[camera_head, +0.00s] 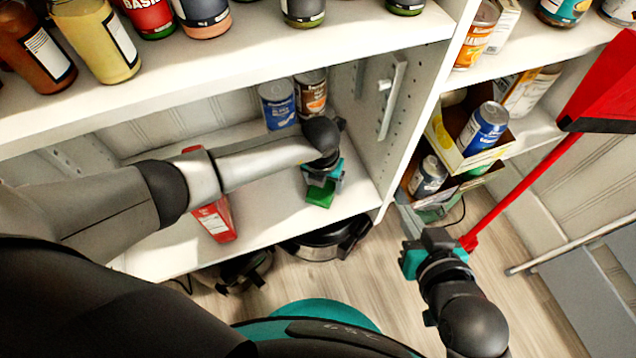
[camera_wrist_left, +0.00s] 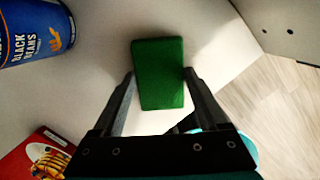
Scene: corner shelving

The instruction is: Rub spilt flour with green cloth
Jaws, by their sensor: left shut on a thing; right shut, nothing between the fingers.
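The green cloth (camera_head: 320,194) looks like a small green block and is at my left gripper (camera_head: 322,180), over the white middle shelf near its right end. In the left wrist view the cloth (camera_wrist_left: 158,72) sits between the two fingers, which are shut on it. Whether it touches the shelf is hard to tell. No spilt flour can be made out against the white shelf surface (camera_head: 270,205); my left arm hides part of it. My right gripper (camera_head: 409,213) is shut and empty, in front of the lower right shelving.
A blue can (camera_head: 277,106) and a brown can (camera_head: 311,94) stand at the back of this shelf. A red box (camera_head: 215,220) stands near its front edge. An upright panel (camera_head: 385,130) bounds it on the right. A red broom (camera_head: 530,170) leans at the right.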

